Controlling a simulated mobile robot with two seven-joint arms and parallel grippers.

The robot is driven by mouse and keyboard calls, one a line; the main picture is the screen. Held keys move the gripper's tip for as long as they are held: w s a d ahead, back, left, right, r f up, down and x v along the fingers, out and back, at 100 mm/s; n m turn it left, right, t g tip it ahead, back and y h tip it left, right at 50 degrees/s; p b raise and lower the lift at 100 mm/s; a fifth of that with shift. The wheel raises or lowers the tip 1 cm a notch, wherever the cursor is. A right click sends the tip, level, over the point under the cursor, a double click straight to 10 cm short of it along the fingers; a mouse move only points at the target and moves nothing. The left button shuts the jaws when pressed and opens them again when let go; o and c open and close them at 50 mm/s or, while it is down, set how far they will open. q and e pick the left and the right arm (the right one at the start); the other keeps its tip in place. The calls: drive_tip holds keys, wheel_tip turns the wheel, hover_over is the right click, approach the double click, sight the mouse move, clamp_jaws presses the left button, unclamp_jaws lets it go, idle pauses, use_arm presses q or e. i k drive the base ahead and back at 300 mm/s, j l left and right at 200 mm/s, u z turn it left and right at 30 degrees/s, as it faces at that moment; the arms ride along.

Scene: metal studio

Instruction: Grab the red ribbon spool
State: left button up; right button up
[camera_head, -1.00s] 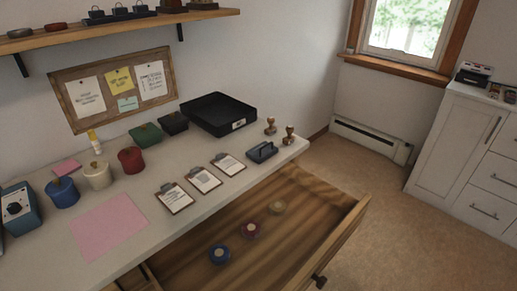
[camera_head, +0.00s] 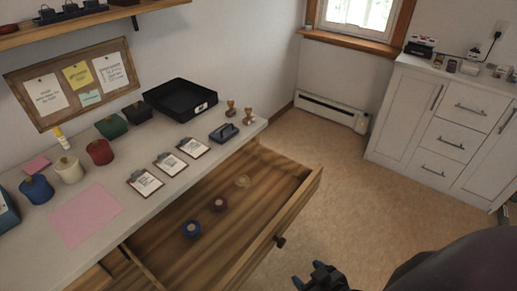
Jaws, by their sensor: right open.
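My right gripper (camera_head: 308,284) is at the bottom edge of the head view, dark and partly cut off. It is open, outside the drawer, to the right of and nearer than the red spool, with nothing seen in it. My left gripper is not in view.
A white cabinet (camera_head: 440,125) is at the right.

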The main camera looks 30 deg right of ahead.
sight(219, 205)
drive_tip(key=k+z, duration=0.15)
drive_tip(key=z, duration=0.2)
drive_tip(key=k+l+z, duration=0.15)
drive_tip(key=z, duration=0.25)
